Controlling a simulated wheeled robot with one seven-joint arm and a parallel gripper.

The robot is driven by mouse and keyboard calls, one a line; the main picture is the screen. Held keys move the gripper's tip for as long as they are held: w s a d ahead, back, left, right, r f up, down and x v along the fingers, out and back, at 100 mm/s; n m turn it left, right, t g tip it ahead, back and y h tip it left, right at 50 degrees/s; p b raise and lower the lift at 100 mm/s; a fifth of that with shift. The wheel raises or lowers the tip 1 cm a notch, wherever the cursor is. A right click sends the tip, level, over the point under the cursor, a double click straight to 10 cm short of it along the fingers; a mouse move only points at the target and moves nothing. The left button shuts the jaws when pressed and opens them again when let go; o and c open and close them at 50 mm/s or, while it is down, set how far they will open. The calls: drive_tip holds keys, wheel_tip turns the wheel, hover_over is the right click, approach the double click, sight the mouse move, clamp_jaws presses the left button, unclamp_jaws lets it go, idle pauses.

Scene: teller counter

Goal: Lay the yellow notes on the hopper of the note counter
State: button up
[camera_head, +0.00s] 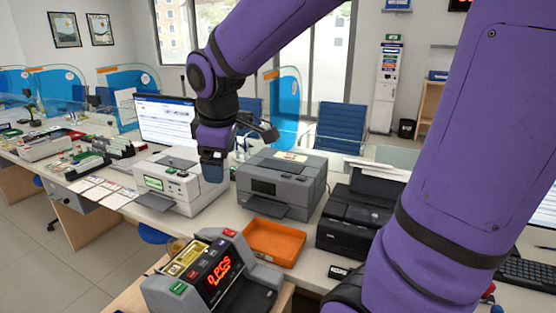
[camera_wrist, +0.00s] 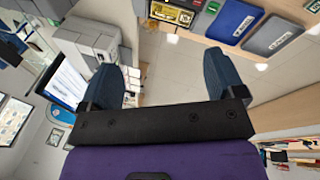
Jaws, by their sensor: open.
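The note counter (camera_head: 210,275) stands at the front of the head view, with a red display reading 0 PCS. Yellow notes (camera_head: 184,258) appear to lie in the hopper at its top left. A yellow patch that looks like the notes also shows at the top edge of the wrist view (camera_wrist: 172,14). My gripper (camera_head: 213,168) hangs above and behind the counter, in front of the white printer-like machine. In the wrist view its two fingers (camera_wrist: 163,75) are wide apart with nothing between them.
An orange tray (camera_head: 273,243) sits right of the counter. A grey printer (camera_head: 282,183), a white machine (camera_head: 178,187) and a black printer (camera_head: 360,215) stand behind and beside it. A monitor (camera_head: 167,120) is at the back. Papers (camera_head: 101,191) lie on the desk at left.

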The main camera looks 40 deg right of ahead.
drive_tip(key=s+r+m+t, duration=0.1)
drive_tip(key=s+m, duration=0.3)
drive_tip(key=s, duration=0.4)
drive_tip(key=s+d+r+m+t+y, duration=0.1)
drive_tip(key=s+r+m, duration=0.2)
drive_tip(key=s, duration=0.4)
drive_tip(key=shift+s+d+m, duration=0.2)
drive_tip(key=shift+s+m, duration=0.2)
drive_tip(key=shift+m, duration=0.4)
